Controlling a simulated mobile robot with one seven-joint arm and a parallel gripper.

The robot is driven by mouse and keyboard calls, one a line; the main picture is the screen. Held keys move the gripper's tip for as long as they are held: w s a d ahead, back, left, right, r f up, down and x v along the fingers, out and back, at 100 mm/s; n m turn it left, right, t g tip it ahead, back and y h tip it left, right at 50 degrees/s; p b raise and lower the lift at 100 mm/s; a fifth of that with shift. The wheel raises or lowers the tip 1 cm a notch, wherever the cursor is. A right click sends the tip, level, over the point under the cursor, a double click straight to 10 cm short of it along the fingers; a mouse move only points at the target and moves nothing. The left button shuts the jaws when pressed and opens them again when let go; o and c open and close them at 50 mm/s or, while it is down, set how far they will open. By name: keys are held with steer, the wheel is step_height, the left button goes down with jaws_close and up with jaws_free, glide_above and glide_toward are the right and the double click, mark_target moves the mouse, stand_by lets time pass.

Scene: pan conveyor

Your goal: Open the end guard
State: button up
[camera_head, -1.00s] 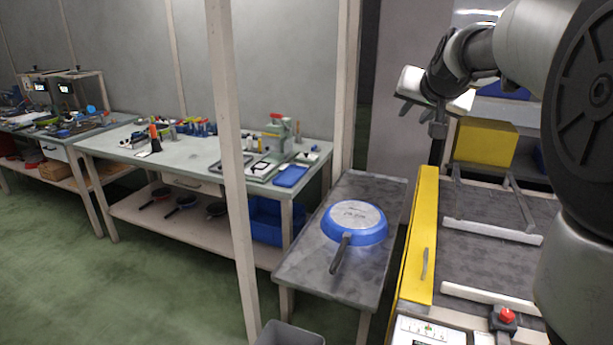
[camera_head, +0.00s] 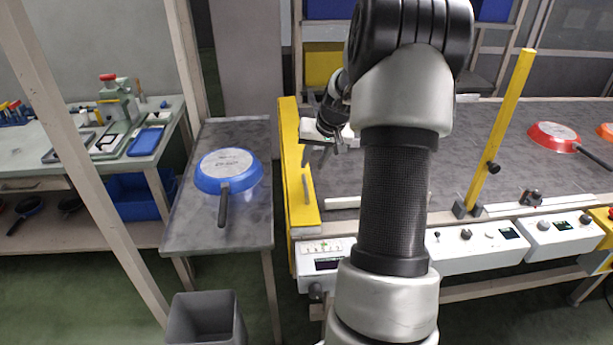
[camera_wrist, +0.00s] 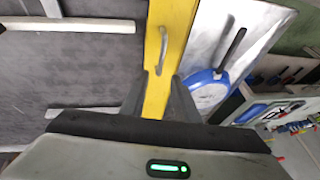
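The end guard (camera_head: 291,150) is a yellow upright panel at the left end of the conveyor, with a grey bar handle (camera_head: 307,188) on it. In the wrist view the guard (camera_wrist: 176,25) runs up the middle, and its handle (camera_wrist: 162,50) lies just beyond my fingertips. My gripper (camera_head: 318,157) is above and beside the guard, partly hidden by my own arm in the head view. In the wrist view my gripper (camera_wrist: 157,92) has its two fingers apart, with the yellow panel showing between them. Nothing is held, and I see no clear contact with the handle.
A blue pan (camera_head: 229,168) lies upside down on the grey side table (camera_head: 220,232) left of the guard. A grey bin (camera_head: 205,318) stands on the floor in front. A red pan (camera_head: 553,136) sits farther right on the conveyor. A yellow post (camera_head: 500,130) rises from the conveyor's front edge.

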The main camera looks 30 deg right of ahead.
mark_target(305, 179)
steer(key=x, duration=0.8)
steer(key=shift+r, duration=0.1)
steer(key=shift+c, duration=0.4)
jaws_close()
